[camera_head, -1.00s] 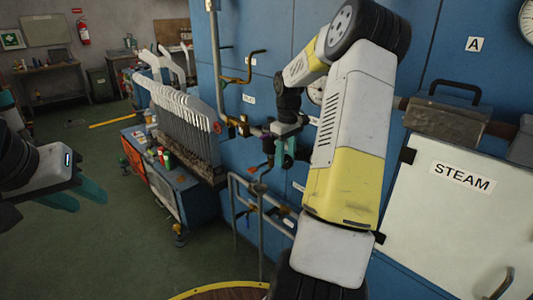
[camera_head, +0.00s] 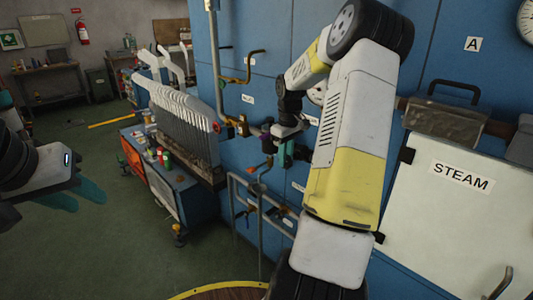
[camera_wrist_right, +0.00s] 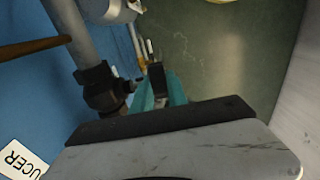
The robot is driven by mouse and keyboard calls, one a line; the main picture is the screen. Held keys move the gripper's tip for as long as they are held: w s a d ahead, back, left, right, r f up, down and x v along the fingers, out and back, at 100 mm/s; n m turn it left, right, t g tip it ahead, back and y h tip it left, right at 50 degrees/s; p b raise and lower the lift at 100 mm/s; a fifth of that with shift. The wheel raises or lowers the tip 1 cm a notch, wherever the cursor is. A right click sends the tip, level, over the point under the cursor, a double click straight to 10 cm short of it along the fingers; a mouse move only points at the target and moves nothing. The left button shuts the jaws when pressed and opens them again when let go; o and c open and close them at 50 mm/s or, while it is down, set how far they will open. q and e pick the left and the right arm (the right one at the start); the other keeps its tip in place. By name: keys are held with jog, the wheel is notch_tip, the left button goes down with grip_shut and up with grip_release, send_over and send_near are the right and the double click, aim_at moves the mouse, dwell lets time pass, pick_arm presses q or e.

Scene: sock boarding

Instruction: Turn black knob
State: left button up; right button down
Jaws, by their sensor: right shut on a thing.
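My right arm reaches forward to the pipework on the blue wall. My right gripper (camera_head: 283,155), with teal fingers, is at the dark valve fittings there, beside the vertical pipe. In the right wrist view its fingers (camera_wrist_right: 160,94) are shut on a small black part, which I take to be the black knob (camera_wrist_right: 157,77). The fingers and wrist hide much of it, and its turn angle cannot be read. A black pipe fitting (camera_wrist_right: 103,90) stands just left of the fingers. My left gripper (camera_head: 80,192) is open and empty at the left, away from the wall.
A red knob (camera_head: 216,127) and brass fittings (camera_head: 243,125) are left of my right gripper. A white STEAM cabinet (camera_head: 450,215) stands at the right. A rack of white sock forms (camera_head: 180,115) stands left of the pipes. Floor at the left is clear.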

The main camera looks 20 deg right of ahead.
jog(key=shift+s+d+t+y, duration=0.15)
jog(key=shift+s+t+y, duration=0.1)
jog(key=shift+t, duration=0.35)
jog(key=shift+s+d+t+y, duration=0.1)
jog(key=shift+t+y, duration=0.15)
jog(key=shift+t, duration=0.35)
jog(key=t, duration=0.2)
jog(key=t+y, duration=0.1)
jog(key=shift+s+d+f, duration=0.15)
jog(key=shift+s+f, duration=0.05)
jog(key=shift+s, duration=0.05)
jog(key=shift+s+f+t+y, duration=0.15)
jog(key=shift+t+y, duration=0.65)
jog(key=shift+t, duration=1)
jog(key=c, duration=1.3)
grip_release()
jog(key=shift+v, duration=3.8)
